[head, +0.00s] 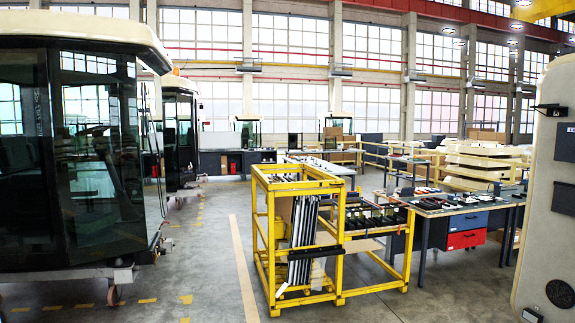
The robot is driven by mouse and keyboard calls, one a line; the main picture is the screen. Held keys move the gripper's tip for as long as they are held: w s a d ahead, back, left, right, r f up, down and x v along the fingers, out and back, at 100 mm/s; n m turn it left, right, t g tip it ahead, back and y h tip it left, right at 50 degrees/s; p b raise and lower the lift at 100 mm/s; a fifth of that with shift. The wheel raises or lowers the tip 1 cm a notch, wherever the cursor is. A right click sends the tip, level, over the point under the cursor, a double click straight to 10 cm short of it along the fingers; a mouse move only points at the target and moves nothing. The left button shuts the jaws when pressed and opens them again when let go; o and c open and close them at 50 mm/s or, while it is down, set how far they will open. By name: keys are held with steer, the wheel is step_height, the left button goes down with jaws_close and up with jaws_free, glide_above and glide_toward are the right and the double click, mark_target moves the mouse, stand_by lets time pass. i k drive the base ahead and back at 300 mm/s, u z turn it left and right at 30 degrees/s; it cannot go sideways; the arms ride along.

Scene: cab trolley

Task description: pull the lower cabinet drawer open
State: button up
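A cabinet with two drawers hangs under the workbench (440,208) at the right. Its upper drawer (469,221) is blue. Its lower drawer (467,240) is red with a small handle, and it looks shut, roughly flush with the blue one. The cabinet is small in the head view, some distance away. My gripper does not show in this view.
A yellow trolley (341,228) holding upright panels stands left of the workbench. A glazed cab (92,150) fills the left side. A large beige panel (548,245) stands close at the right edge. Grey floor (425,300) is clear in front of the trolley and bench.

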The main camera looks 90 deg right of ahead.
mark_target(252, 162)
steer(key=z, duration=0.95)
steer(key=k, duration=0.15)
steer(key=z, duration=1.75)
steer(key=k, duration=0.85)
steer(key=u, duration=0.25)
steer(key=i, duration=4.1)
steer(key=u, duration=0.05)
